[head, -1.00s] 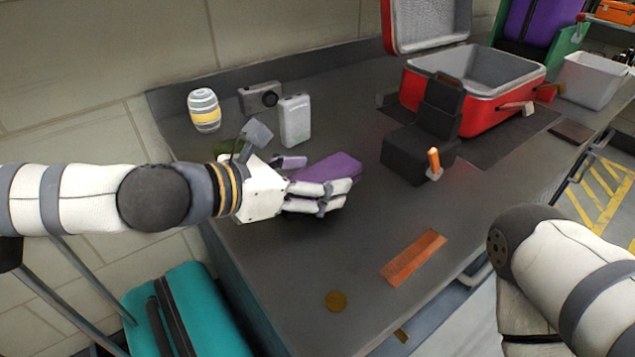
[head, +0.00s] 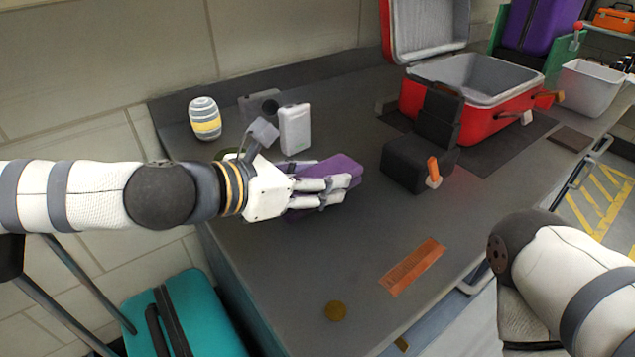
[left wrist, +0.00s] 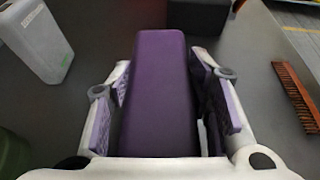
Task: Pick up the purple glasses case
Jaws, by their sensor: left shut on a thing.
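The purple glasses case (head: 345,166) is in the middle of the grey counter in the head view, partly hidden by my left gripper (head: 330,190). In the left wrist view the case (left wrist: 160,90) lies lengthwise between the two fingers of my left gripper (left wrist: 165,105), with purple pads along both its sides. The left gripper is shut on the case. Whether the case is clear of the counter cannot be told. My right arm shows at the lower right of the head view, but its gripper is out of view.
A white box-like device (head: 295,129), a grey camera (head: 262,105) and a striped jar (head: 205,118) stand behind the gripper. A black stand (head: 420,150) and an open red cooler (head: 480,120) are to the right.

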